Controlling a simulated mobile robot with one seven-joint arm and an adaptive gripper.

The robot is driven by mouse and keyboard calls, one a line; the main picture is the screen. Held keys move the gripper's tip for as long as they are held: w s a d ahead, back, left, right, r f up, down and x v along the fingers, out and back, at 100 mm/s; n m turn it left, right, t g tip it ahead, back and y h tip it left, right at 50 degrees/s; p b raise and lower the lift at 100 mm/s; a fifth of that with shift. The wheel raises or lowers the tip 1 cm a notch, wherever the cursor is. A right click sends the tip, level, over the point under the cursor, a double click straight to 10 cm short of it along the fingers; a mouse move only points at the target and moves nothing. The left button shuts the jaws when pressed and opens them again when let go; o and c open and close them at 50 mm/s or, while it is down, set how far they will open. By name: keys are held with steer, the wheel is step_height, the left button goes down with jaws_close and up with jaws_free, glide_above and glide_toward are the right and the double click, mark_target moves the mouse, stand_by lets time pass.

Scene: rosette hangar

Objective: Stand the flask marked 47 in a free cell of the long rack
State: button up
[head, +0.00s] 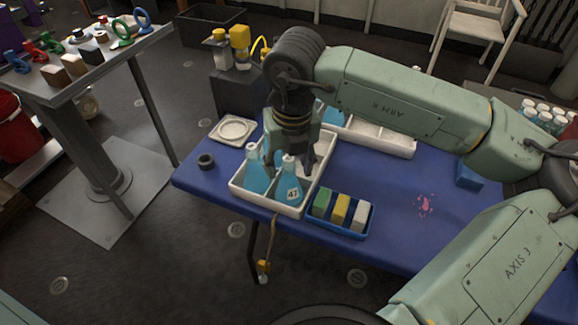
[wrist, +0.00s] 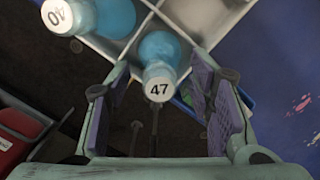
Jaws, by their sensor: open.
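The flask marked 47 (head: 289,185) is blue with a white top. It stands upright in the front right part of a white, divided rack (head: 240,190) on the blue table. In the wrist view the 47 flask (wrist: 160,50) lies between the fingers of my gripper (wrist: 160,100), which are open and do not visibly grip it. In the head view my gripper (head: 307,163) hangs just behind and above it. A second blue flask (head: 257,175) stands to its left; its label in the wrist view seems to read 40. A longer white rack (head: 385,148) lies behind, partly hidden by my arm.
A blue tray (head: 340,226) with green, yellow and white blocks sits right of the near rack. A white square dish (head: 222,130) and a dark ring (head: 206,160) lie to its left. A blue block (head: 468,175) lies at right; the table's middle right is mostly clear.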

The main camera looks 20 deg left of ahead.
mark_target(291, 173)
step_height(291, 173, up, 10)
steer(key=s+b, duration=0.1)
steer(key=shift+d+r+b, duration=0.25)
steer(key=shift+d+b, duration=0.05)
steer(key=shift+d, duration=0.1)
